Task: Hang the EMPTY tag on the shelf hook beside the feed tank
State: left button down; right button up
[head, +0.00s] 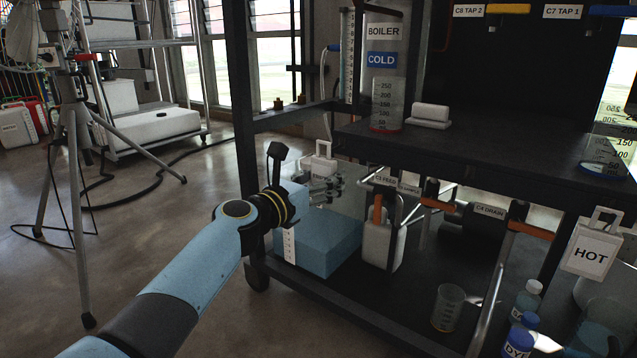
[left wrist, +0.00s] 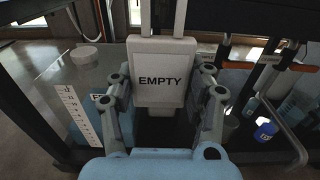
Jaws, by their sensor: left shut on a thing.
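The EMPTY tag (left wrist: 160,79) is a white plate with black letters, upright between the fingers of my left gripper (left wrist: 164,92) in the left wrist view. In the head view the tag (head: 323,164) shows its white handle loop on top, above the lower shelf. My left gripper (head: 328,186) is shut on it, partly behind the wrist. A light blue tank-like box (head: 330,238) with a white scale strip stands just below; I cannot tell whether it is the feed tank. I cannot make out the free shelf hook. My right gripper is not in view.
A dark upper shelf (head: 465,150) lies above and right of the gripper, with a rack post (head: 241,110) at its left. A white HOT tag (head: 590,252) hangs at right. A white jug (head: 380,243) and a beaker (head: 447,307) stand on the lower shelf.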

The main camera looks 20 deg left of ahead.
aim_at(333, 173)
pick_arm(q)
jog(key=x, duration=0.4)
jog(key=shift+b, duration=0.4)
dwell(0.4)
jog(key=shift+f, duration=0.1)
jog(key=shift+f+b, duration=0.5)
jog(key=shift+f, duration=0.15)
dwell(0.5)
jog(key=shift+c, duration=2.3)
grip_release()
jog(key=shift+s, duration=0.1)
